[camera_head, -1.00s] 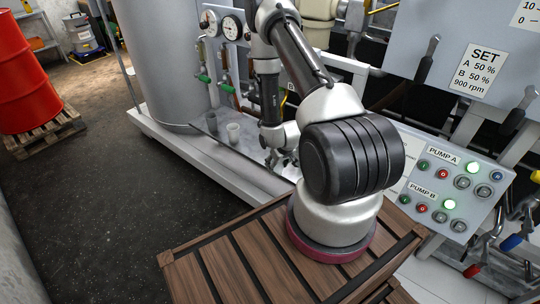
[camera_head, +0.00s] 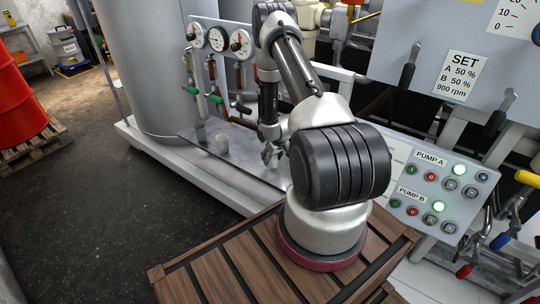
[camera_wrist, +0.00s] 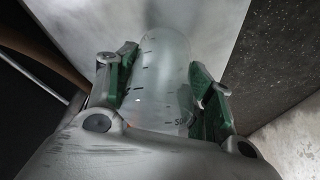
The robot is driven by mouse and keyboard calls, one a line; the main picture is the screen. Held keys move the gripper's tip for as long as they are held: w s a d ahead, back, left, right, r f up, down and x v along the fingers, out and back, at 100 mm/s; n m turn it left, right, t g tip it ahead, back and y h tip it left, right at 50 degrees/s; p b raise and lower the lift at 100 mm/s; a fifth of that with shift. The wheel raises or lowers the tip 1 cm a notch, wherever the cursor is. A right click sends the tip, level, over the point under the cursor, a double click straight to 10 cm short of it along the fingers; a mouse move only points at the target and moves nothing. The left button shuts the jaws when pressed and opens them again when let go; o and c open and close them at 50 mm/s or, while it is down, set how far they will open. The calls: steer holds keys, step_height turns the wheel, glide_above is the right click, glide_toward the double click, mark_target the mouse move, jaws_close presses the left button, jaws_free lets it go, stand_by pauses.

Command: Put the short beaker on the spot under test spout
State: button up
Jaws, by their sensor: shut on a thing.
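My gripper (camera_wrist: 162,95) is shut on a clear graduated beaker (camera_wrist: 162,60), with green-padded fingers on both sides of it. A "50" mark shows near its lower end in the wrist view. In the head view my gripper (camera_head: 271,153) is over the right part of the grey metal tray (camera_head: 245,168); the held beaker is too small to make out there. Two other beakers, one on the left (camera_head: 200,133) and one nearer (camera_head: 222,145), stand on the tray left of my gripper. Green-handled taps (camera_head: 215,98) are behind the tray; which is the test spout is unclear.
A large grey tank (camera_head: 155,70) stands left of the tray. Gauges (camera_head: 217,38) are above the taps. The pump panel (camera_head: 436,190) is at right, with a green light lit in each row. A red drum (camera_head: 18,100) stands on a pallet at far left. Dark floor between is clear.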

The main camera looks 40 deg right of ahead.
steer(key=w, duration=0.2)
steer(key=w+d+f, duration=0.1)
steer(key=shift+d, duration=0.1)
steer(key=shift+f, duration=0.25)
steer(key=shift+f, duration=0.1)
steer(key=o, duration=0.9)
steer(key=shift+o, duration=0.2)
steer(key=v, duration=0.7)
steer(key=shift+r, duration=0.35)
steer(key=shift+s, duration=0.1)
